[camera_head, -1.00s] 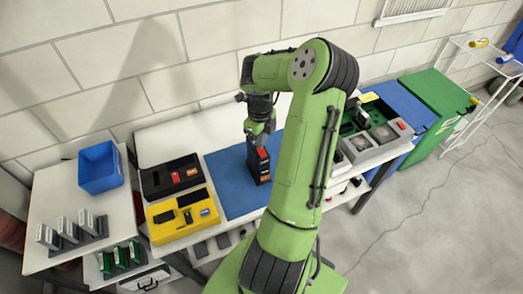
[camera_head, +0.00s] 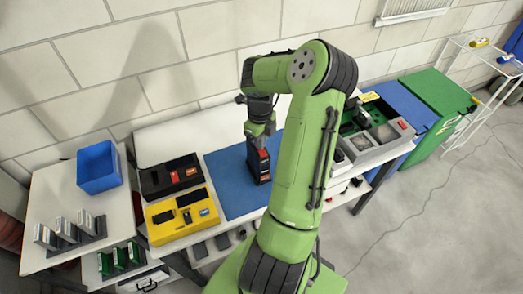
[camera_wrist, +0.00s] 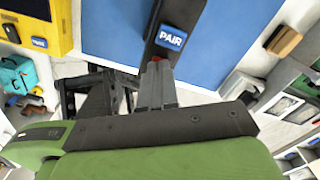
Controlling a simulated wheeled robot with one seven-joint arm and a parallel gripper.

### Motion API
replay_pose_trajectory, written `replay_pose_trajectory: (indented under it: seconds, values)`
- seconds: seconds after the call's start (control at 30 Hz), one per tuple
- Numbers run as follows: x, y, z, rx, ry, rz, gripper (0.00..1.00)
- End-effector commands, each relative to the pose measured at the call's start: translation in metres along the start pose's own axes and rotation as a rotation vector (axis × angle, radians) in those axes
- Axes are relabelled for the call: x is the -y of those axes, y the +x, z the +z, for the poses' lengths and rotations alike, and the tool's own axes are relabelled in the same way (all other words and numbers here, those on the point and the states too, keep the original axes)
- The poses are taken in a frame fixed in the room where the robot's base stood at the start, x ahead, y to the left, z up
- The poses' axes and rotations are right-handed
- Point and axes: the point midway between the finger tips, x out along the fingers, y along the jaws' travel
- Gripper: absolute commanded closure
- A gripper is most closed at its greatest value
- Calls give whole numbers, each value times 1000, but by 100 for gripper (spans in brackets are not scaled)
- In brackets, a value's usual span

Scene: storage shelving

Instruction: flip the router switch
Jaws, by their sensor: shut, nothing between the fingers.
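A black box-shaped device (camera_head: 260,168) with red-orange markings stands on the blue mat (camera_head: 225,180). I take it for the router. In the wrist view, a black device (camera_wrist: 178,18) carries a blue label reading "PAIR", and a small red part shows just beside my fingertips. My gripper (camera_wrist: 156,68) is shut and empty, its fingertips at the near end of this device. Whether they touch it I cannot tell. In the head view, my gripper (camera_head: 262,147) points down at the top of the black device. The switch itself is not clearly visible.
Left of the mat lie a black case (camera_head: 158,185) and a yellow case (camera_head: 168,229) with dark inserts. A blue bin (camera_head: 98,167) stands on the left table. A grey unit (camera_head: 375,148) stands on the right. The mat around the device is mostly clear.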

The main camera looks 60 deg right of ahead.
Motion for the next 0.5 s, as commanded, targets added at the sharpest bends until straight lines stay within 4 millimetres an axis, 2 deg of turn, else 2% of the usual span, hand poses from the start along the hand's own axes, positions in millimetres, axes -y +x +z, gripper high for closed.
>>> replay_pose_trajectory:
  seconds: [0.33,0.5]
  values:
    - [0,6,0,0,0,0,100]
    - [0,0,0,0,0,0,100]
